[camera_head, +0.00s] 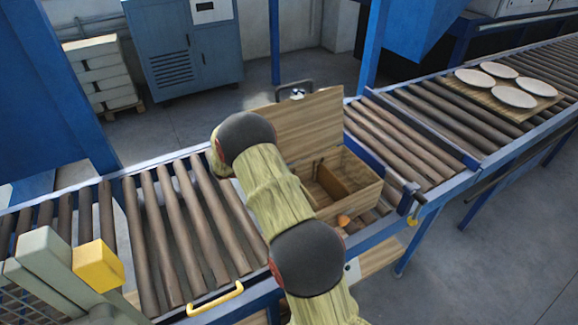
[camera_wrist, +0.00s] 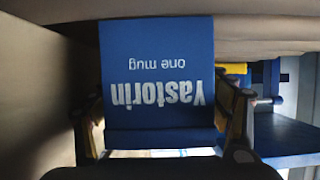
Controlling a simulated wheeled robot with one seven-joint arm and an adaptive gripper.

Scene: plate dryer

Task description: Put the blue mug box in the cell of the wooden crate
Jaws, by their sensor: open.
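The blue mug box (camera_wrist: 157,65) fills the middle of the wrist view. Its white print, "Yastorin one mug", appears upside down. My gripper (camera_wrist: 163,122) has one finger on each side of the box and is open; whether either finger touches the box I cannot tell. In the head view my gripper and the box are not visible. The wooden crate (camera_head: 362,201) stands on the roller conveyor near the middle of the head view. Its lid is raised, and a divider splits its inside. My arm covers its left side, and I see no box in the visible part.
Pale surfaces (camera_wrist: 35,85) lie close to the left and above in the wrist view. A blue surface (camera_wrist: 290,140) is at right. The roller conveyor (camera_head: 165,230) has bare rollers left of the crate. Plates (camera_head: 484,77) lie on a board at the far right.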

